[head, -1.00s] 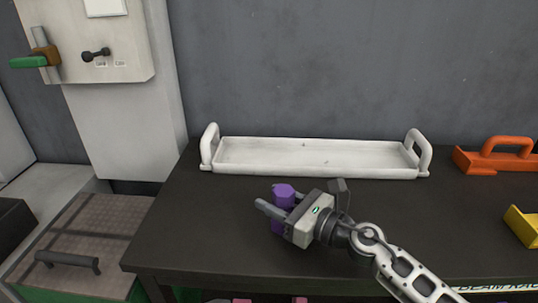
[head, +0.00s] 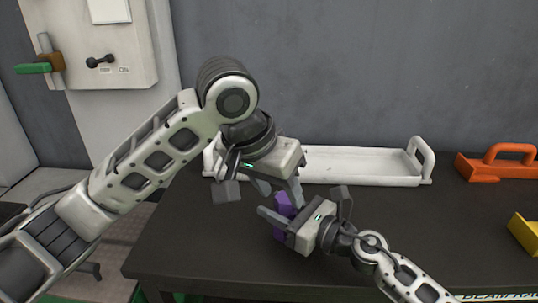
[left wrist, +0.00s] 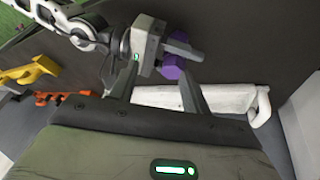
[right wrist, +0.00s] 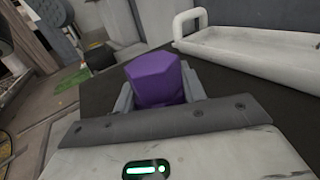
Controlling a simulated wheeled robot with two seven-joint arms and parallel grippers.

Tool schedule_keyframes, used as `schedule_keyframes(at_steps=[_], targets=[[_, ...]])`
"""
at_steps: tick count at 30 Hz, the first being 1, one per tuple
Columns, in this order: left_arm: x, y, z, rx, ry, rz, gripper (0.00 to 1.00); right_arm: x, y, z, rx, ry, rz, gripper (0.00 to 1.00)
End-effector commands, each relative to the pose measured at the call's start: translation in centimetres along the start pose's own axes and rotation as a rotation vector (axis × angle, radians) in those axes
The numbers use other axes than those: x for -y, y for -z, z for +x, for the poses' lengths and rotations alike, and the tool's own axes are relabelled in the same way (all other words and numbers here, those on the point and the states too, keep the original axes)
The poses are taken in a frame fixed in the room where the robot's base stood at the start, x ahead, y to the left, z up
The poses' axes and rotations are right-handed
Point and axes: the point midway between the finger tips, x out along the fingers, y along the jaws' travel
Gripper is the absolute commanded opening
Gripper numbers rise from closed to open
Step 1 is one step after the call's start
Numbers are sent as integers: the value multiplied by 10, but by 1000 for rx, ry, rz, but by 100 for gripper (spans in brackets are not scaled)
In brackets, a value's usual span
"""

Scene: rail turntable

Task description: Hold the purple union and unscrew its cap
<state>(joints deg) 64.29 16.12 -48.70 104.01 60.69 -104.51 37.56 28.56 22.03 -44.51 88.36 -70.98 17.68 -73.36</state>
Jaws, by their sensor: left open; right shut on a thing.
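The purple union (head: 283,207) is between the fingers of my right gripper (head: 279,222), above the dark table. Its faceted purple top fills the middle of the right wrist view (right wrist: 155,80), with a finger on each side. My right gripper is shut on it. My left gripper (head: 278,190) is open and just above the union in the head view, its fingers partly overlapping the union's upper end. In the left wrist view the union (left wrist: 173,68) shows beyond and between the open left fingers (left wrist: 155,95). The left gripper partly hides the union's cap in the head view.
A long white tray with handles (head: 365,165) lies at the back of the dark table (head: 210,255), behind both grippers. An orange handled thing (head: 495,167) and a yellow thing (head: 524,231) are at the right. The table's front left is clear.

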Motion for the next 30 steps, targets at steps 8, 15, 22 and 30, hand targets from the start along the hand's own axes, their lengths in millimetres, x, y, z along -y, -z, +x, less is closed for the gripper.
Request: schedule_keyframes(at_steps=[8, 15, 22, 30], targets=[[15, 24, -40, -9, 106, 63, 47, 0, 0, 0, 0, 1, 0, 0], [18, 26, -24, -4, 112, 66, 47, 0, 0, 0, 0, 1, 0, 0], [23, 26, 19, -5, 111, 68, 47, 0, 0, 0, 0, 1, 0, 0], [27, 27, 62, -6, 111, 67, 47, 0, 0, 0, 0, 1, 0, 0]])
